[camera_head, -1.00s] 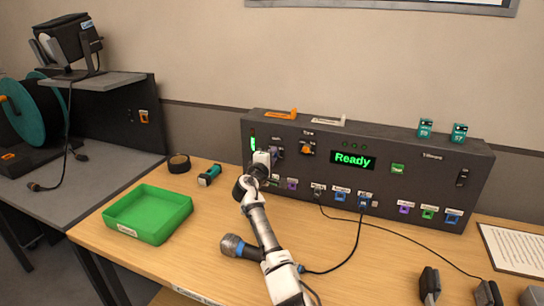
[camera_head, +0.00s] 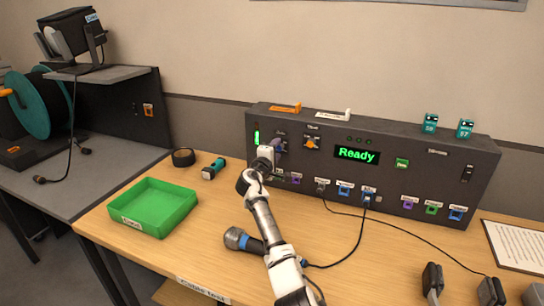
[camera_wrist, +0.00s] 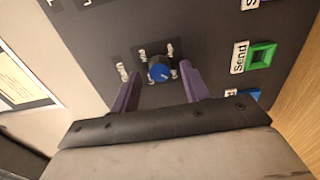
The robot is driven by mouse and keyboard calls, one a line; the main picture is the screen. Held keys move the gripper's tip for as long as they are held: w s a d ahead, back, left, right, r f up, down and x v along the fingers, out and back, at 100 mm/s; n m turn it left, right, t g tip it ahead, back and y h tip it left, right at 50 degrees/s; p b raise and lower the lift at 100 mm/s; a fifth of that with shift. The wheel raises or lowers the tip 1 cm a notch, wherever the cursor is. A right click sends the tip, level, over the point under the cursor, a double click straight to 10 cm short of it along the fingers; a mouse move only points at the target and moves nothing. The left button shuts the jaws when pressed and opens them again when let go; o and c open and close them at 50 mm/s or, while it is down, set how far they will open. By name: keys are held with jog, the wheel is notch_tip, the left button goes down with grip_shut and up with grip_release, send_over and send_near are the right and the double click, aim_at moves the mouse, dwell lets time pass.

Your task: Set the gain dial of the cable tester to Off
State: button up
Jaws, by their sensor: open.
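The cable tester (camera_head: 400,150) is a long dark box at the back of the table, with a green "Ready" display. Its blue round dial (camera_wrist: 160,68) shows in the wrist view, with small white labels around it. A pale mark on the dial seems to point toward the lower right of that view; I cannot read which label it meets. My gripper (camera_wrist: 157,76) is open, with one purple finger on each side of the dial. I cannot tell whether the fingers touch it. In the head view my gripper (camera_head: 279,147) is at the panel's left end and hides the blue dial.
An orange dial (camera_head: 311,142) sits right of my gripper. Coloured sockets, one a green "Send" port (camera_wrist: 261,56), line the panel's lower edge. A black cable plugs in at a blue port (camera_head: 368,194).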

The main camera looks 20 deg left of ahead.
jog(key=s+b, duration=0.3)
jog(key=s, duration=1)
jog(key=shift+s+a, duration=0.2)
jog(key=shift+s, duration=0.15)
